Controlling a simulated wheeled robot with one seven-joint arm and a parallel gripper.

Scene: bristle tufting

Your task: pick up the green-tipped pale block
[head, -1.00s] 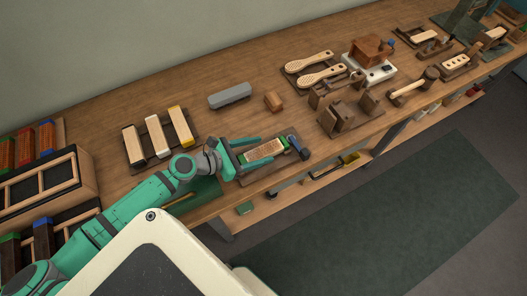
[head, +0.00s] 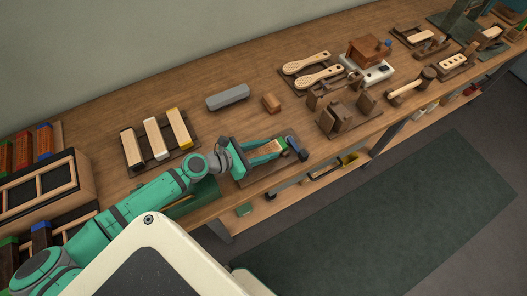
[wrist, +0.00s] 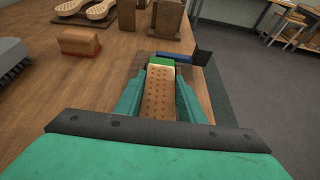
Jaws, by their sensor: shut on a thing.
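The green-tipped pale block (wrist: 158,95) lies between the two green fingers of my gripper (wrist: 159,88) in the wrist view. Its top is covered with rows of small holes, and its green end (wrist: 161,62) points away from me. My gripper (head: 266,149) is shut on the block from its sides. In the head view the block (head: 268,147) shows between the fingers, over a dark board (head: 252,177) near the bench's front edge. I cannot tell whether it touches the board.
A blue-and-black tool (wrist: 178,56) lies just beyond the green end. A brown block (head: 271,103) and a grey brush (head: 228,97) stand farther back. Three pale blocks on a board (head: 190,147) are at left. Wooden holders (head: 342,117) stand to the right.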

